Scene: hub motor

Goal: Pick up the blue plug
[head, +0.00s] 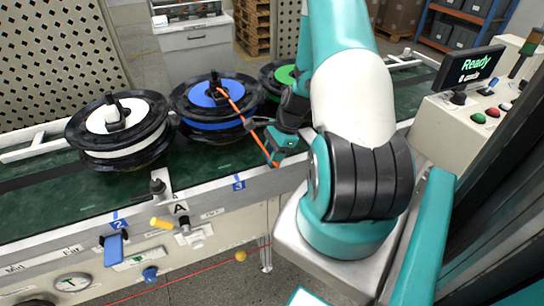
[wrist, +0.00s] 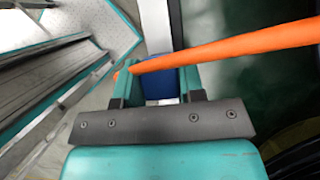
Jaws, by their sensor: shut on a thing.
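My gripper (head: 277,157) is low over the front edge of the conveyor, right of the wheel hub with the blue face (head: 205,95). An orange cable (head: 237,107) runs from that hub's middle down to my fingertips. In the wrist view, the two teal fingers (wrist: 156,88) are closed on a dark blue piece, the blue plug (wrist: 160,84), seen between them. The orange cable (wrist: 235,47) crosses just past the fingertips. In the head view, the plug is hidden by the gripper.
A white-faced hub (head: 108,118) stands left on the green conveyor (head: 60,205), and a green-faced hub (head: 285,74) behind my gripper. The front rail carries a yellow handle (head: 161,223), a blue clip (head: 114,250) and a blue knob (head: 150,273). A control box (head: 470,120) stands right.

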